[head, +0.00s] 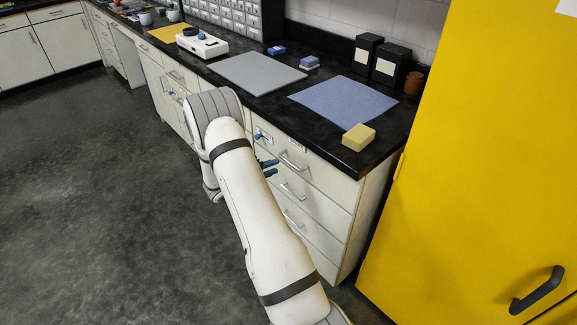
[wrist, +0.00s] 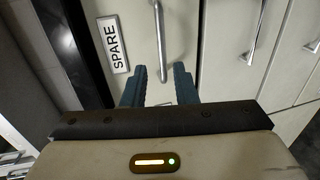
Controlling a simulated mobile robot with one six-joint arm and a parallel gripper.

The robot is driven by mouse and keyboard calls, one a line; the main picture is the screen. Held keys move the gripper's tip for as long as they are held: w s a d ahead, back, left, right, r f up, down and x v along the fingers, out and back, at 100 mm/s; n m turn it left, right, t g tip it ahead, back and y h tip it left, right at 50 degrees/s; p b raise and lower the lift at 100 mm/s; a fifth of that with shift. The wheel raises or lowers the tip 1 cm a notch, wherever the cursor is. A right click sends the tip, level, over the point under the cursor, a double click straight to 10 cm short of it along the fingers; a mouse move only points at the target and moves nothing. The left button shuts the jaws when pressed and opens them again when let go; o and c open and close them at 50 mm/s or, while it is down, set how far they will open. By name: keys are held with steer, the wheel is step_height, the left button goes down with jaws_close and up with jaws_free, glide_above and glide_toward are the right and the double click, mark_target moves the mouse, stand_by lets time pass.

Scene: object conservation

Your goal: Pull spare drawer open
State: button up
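The spare drawer (wrist: 135,55) shows in the wrist view as a pale front with a white SPARE label (wrist: 113,44), turned sideways. Its metal bar handle (wrist: 161,40) is just ahead of my gripper (wrist: 160,84), lined up between the two blue fingers. The fingers are apart, and I see nothing gripped between them. In the head view my gripper (head: 269,168) is beside the drawer fronts at the near end of the bench, close to the top handle (head: 292,161). I cannot tell whether the fingers overlap the handle in depth.
More drawers with bar handles (head: 293,191) are below. A yellow block (head: 358,137) and a blue mat (head: 343,100) lie on the black counter above. A tall yellow cabinet (head: 470,150) stands close on the right. The grey floor (head: 90,190) at left is clear.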

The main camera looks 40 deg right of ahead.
mark_target(288, 162)
steer(key=p+x, duration=0.1)
steer(key=x, duration=0.7)
steer(key=shift+w+f, duration=0.1)
steer(key=shift+f, duration=0.05)
steer(key=shift+a, duration=0.1)
jaws_close()
